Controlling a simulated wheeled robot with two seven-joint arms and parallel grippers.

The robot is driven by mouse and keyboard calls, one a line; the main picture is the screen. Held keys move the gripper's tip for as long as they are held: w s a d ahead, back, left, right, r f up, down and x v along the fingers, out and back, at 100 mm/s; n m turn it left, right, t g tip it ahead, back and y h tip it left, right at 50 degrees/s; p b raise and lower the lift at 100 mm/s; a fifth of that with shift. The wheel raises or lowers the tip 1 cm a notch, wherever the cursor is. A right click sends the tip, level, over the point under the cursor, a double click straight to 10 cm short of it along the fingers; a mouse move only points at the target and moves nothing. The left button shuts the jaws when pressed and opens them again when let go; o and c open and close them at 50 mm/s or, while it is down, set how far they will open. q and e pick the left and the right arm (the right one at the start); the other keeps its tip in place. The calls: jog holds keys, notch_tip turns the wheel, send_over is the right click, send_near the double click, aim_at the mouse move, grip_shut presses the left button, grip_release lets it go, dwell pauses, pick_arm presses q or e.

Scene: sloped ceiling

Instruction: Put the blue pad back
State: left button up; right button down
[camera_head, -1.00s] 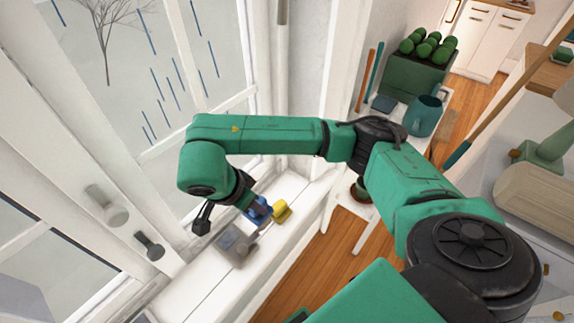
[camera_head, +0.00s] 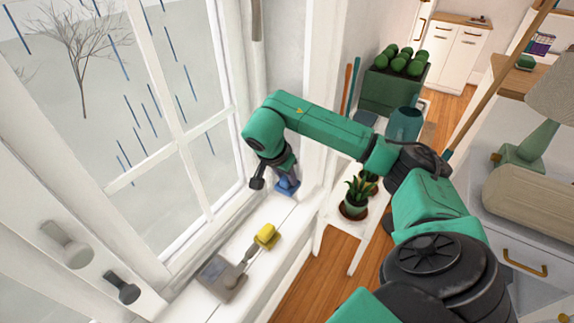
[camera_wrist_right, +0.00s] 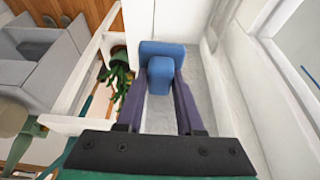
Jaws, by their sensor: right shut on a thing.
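The blue pad (camera_head: 287,187) is at the far end of the white window sill (camera_head: 262,268), near the wall corner. In the right wrist view the pad (camera_wrist_right: 161,49) shows a wide blue part and a smaller blue block between the fingers. My right gripper (camera_wrist_right: 160,80) is shut on that block. In the head view the gripper (camera_head: 284,176) points down over the sill, partly hidden by its own arm. I cannot tell whether the pad touches the sill. My left gripper is not in view.
The window frame borders the sill's left.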

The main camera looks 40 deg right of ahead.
aim_at(286, 189)
notch_tip(286, 189, down, 5)
notch_tip(286, 189, down, 4)
jog(key=shift+d+f, duration=0.1)
jog(key=shift+d, duration=0.05)
jog(key=shift+w+f+b, duration=0.1)
jog(key=shift+b, duration=0.25)
jog(key=c, duration=0.8)
grip_release()
jog(key=shift+c, duration=0.2)
jog(key=o, duration=0.3)
jog(key=shift+r, duration=0.2)
jog(key=p+v, duration=0.1)
jog(key=v, duration=1)
jog(key=shift+r, duration=0.45)
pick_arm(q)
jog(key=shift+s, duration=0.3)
pick_arm(e)
jog(key=shift+f, duration=0.1)
